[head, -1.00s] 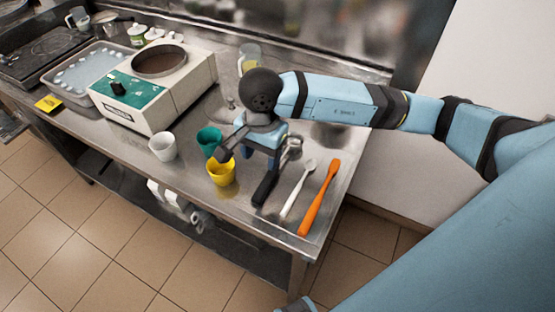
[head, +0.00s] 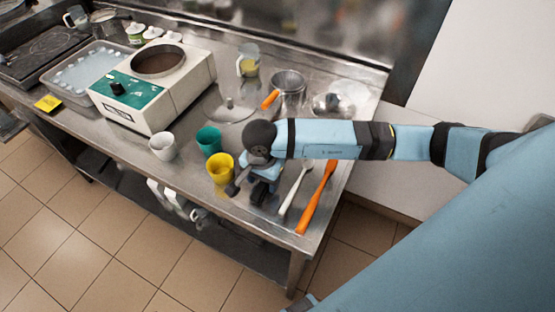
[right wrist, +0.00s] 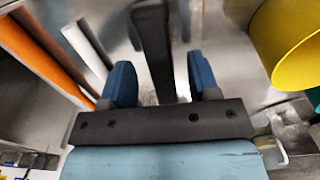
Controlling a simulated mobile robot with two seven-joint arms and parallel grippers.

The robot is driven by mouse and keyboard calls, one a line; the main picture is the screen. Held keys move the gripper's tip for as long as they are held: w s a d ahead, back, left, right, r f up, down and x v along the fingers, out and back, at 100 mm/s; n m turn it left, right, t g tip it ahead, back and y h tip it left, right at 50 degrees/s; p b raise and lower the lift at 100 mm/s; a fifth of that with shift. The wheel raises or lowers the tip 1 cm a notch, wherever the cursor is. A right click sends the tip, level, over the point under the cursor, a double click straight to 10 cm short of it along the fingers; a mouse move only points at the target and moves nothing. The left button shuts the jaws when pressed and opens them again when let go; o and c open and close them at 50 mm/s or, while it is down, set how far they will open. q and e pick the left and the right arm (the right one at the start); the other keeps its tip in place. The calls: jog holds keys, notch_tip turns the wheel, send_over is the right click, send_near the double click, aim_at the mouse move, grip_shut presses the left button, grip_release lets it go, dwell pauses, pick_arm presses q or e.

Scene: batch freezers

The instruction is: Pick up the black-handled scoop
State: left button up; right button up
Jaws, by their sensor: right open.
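The black-handled scoop (right wrist: 152,35) shows in the right wrist view as a black handle running up between my two blue fingers. My right gripper (head: 262,192) is over the front right part of the steel table. In the right wrist view the right gripper (right wrist: 160,65) is open, with one finger on each side of the handle and visible gaps. I cannot tell whether the fingertips are level with the handle or above it. My left gripper is not in view.
A white-handled utensil (head: 292,195) and an orange spatula (head: 317,200) lie close to the right of my gripper. A yellow cup (head: 220,173) stands close on its left, with a teal cup (head: 208,139) and a white cup (head: 162,147) beyond. The steel table's front edge is near.

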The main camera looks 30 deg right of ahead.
jog(key=shift+f, duration=0.9)
jog(key=c, duration=1)
jog(key=shift+r, duration=0.1)
